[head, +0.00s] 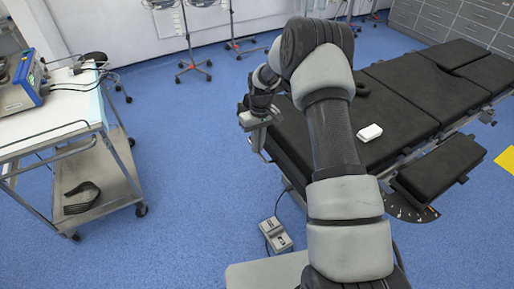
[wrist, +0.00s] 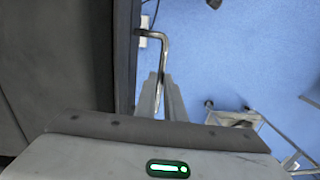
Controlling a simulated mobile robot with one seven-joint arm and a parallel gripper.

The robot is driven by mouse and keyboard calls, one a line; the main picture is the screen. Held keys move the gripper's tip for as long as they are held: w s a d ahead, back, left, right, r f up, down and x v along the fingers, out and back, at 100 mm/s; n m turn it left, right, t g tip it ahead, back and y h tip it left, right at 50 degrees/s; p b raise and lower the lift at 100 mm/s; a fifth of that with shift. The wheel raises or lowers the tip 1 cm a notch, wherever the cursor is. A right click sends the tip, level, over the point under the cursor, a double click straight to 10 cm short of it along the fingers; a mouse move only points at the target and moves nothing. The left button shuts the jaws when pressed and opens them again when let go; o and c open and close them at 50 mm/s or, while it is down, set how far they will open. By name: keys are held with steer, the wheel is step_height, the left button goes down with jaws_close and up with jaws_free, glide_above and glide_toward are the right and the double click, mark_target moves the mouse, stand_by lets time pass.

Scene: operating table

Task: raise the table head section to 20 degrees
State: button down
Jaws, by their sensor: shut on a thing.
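The operating table (head: 410,95) has black padded sections and runs from the middle to the upper right in the head view. Its near left end lies beside my gripper (head: 260,120), partly hidden by my arm. In the wrist view the dark table pad (wrist: 70,60) fills the left side. A bent metal handle (wrist: 164,55) sticks out beside the table's edge. My gripper (wrist: 162,95) is shut on this handle, its fingers on either side of the lower part. The table's end section looks about level, but its angle is hard to tell.
A white box (head: 369,132) lies on the table. A side pad (head: 440,165) juts out at the right. A foot pedal (head: 275,234) lies on the floor. A cart (head: 100,160) with a device stands at the left, with free blue floor between.

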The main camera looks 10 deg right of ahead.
steer(key=shift+w+d+r, duration=0.1)
steer(key=shift+w+d, duration=0.05)
steer(key=shift+d, duration=0.1)
steer(key=c, duration=1.8)
jaws_free()
steer(key=shift+c, duration=0.2)
step_height(320, 180, up, 17)
steer(key=shift+d+r+p, duration=0.15)
steer(key=shift+d+p, duration=0.25)
steer(key=shift+w, duration=0.1)
